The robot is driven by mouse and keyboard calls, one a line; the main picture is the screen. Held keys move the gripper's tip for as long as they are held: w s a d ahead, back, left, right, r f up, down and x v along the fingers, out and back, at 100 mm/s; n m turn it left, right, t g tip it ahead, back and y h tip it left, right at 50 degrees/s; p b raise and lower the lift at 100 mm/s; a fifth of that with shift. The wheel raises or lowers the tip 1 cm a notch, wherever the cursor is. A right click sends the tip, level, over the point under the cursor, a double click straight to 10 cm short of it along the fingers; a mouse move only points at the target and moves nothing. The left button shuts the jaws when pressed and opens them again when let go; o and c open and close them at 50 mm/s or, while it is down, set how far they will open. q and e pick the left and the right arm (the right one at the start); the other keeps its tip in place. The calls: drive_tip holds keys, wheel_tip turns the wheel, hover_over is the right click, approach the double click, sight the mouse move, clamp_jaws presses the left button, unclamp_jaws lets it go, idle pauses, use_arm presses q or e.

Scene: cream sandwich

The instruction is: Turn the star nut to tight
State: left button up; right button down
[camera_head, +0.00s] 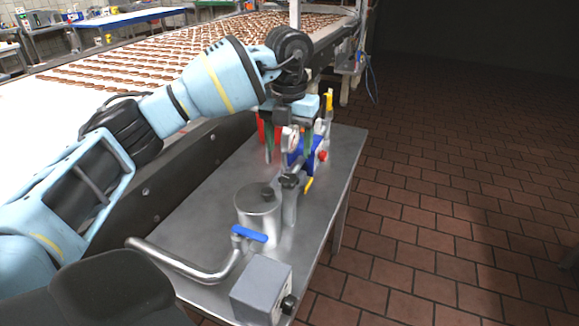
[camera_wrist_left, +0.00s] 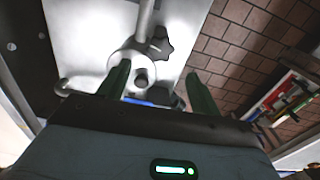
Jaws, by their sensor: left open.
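The star nut, a black lobed knob (camera_head: 289,181), sits on top of an upright steel post beside a steel canister (camera_head: 259,218). In the left wrist view the black star nut (camera_wrist_left: 160,43) shows beyond the fingertips, over the metal table. My left gripper (camera_head: 288,158) points down with its two green fingers apart. It is above and behind the star nut in the head view, and no contact shows. The fingers also show spread in the left wrist view (camera_wrist_left: 157,70), with nothing between them gripped. My right gripper is out of view.
The canister lid bears a small black knob (camera_head: 267,192). A blue valve handle (camera_head: 249,234) and a grey box (camera_head: 261,289) stand in front. A gauge (camera_head: 290,140) and blue part (camera_head: 315,155) are close to the fingers. A conveyor (camera_head: 100,75) runs behind; the floor at right is clear.

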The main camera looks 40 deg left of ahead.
sight(289, 178)
use_arm(q)
drive_tip(key=shift+s+f, duration=0.15)
drive_tip(key=shift+f, duration=0.4)
wheel_tip(289, 178, down, 7)
drive_tip(key=shift+r, duration=0.15)
drive_tip(key=c, duration=1)
drive_tip(key=shift+o, duration=0.2)
